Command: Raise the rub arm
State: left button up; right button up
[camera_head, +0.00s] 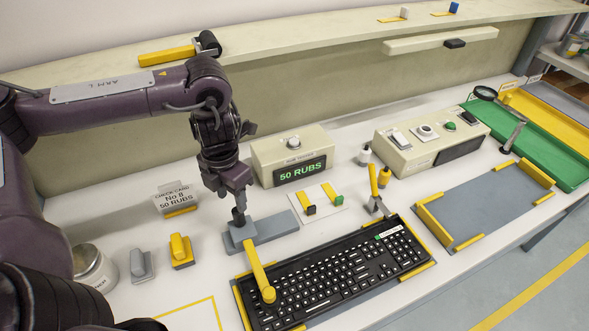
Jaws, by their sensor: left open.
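The yellow rub arm (258,268) extends from beside a grey block (272,227) toward the front. Its rounded end lies over the left end of the black keyboard (335,275); I cannot tell whether it touches the keys. My left gripper (239,216) points down at the left part of the grey block, just behind the rub arm's rear end. Its jaws are open, with nothing visibly held; the narrow fingertips are hard to make out. My right gripper is out of view.
A counter box (293,142) reading "50 RUBS" stands behind the grey block. Grey (141,264) and yellow (181,251) handled blocks and a jar (93,267) stand at left. A yellow-handled tool (374,182) stands behind the keyboard. A bare grey mat (485,205) lies at right.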

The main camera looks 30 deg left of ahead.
aim_at(270, 299)
jog(key=k+l, duration=1.2)
jog(key=l, duration=0.2)
